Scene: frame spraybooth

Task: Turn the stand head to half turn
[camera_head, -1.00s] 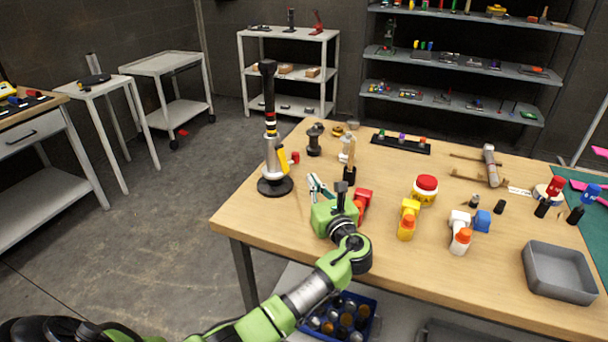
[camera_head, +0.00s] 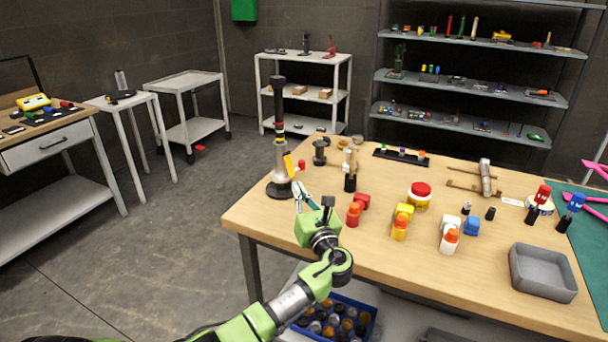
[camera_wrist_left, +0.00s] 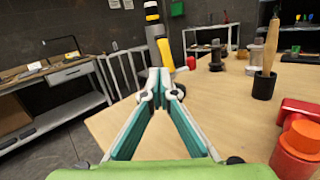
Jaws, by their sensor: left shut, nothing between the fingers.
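The stand (camera_head: 282,158) is upright on its round black base (camera_head: 281,190) near the table's left edge. It has a grey body, a black column with yellow, white and red bands, and a yellow piece (camera_head: 288,165) on its right side. My left gripper (camera_head: 298,188) is just in front of the stand with its teal fingers pointing at it. In the left wrist view its fingertips (camera_wrist_left: 158,80) meet with nothing between them, and the stand (camera_wrist_left: 156,32) rises behind them. I cannot tell whether the tips touch the stand. My right gripper is out of view.
A brush in a black holder (camera_head: 350,183) and a red bottle (camera_head: 354,214) stand right of my left gripper. A dark spool-shaped part (camera_head: 319,152) is behind. A grey tray (camera_head: 543,292) lies at the front right.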

